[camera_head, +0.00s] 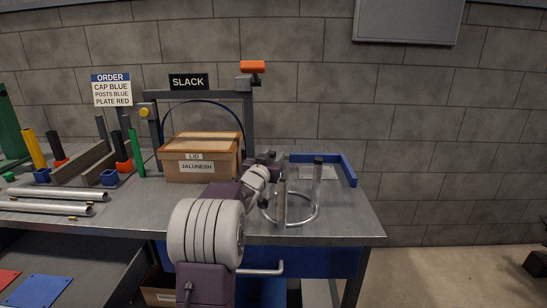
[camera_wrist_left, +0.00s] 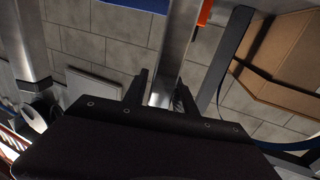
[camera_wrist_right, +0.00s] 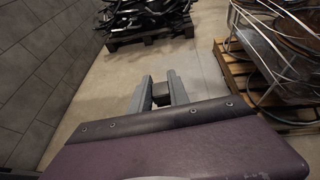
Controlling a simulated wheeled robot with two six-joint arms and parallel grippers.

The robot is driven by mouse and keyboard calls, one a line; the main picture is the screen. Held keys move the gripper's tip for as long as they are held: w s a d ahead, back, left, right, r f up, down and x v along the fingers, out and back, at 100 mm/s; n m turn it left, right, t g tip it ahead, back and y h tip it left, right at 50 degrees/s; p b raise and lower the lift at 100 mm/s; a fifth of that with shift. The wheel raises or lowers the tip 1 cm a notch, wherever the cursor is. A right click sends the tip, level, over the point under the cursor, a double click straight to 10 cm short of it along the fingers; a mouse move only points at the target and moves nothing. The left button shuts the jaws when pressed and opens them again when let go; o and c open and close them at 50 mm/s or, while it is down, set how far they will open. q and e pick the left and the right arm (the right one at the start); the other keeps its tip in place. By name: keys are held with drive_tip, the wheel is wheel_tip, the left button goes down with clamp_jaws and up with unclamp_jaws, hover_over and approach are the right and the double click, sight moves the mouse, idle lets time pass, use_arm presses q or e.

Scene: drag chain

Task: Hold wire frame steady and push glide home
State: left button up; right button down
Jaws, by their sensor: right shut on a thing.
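A wire frame (camera_head: 303,219), a shiny metal ring with upright dark-topped posts, stands near the bench's right end. My left gripper (camera_head: 272,160) is just behind and left of its posts, partly hidden by my arm. In the left wrist view my left gripper (camera_wrist_left: 161,88) has its fingers apart, with a grey metal bar (camera_wrist_left: 178,45) running between them in the picture. I cannot tell whether they touch it. My right gripper (camera_wrist_right: 160,88), out of the head view, is shut on a small dark block (camera_wrist_right: 161,94) over the floor. I cannot identify a glide.
A blue corner rail (camera_head: 345,170) lies behind the frame. Metal tubes (camera_head: 45,208) lie at left. The right wrist view shows loaded pallets (camera_wrist_right: 150,38).

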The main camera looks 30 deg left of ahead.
use_arm(q)
drive_tip(key=shift+o, duration=0.7)
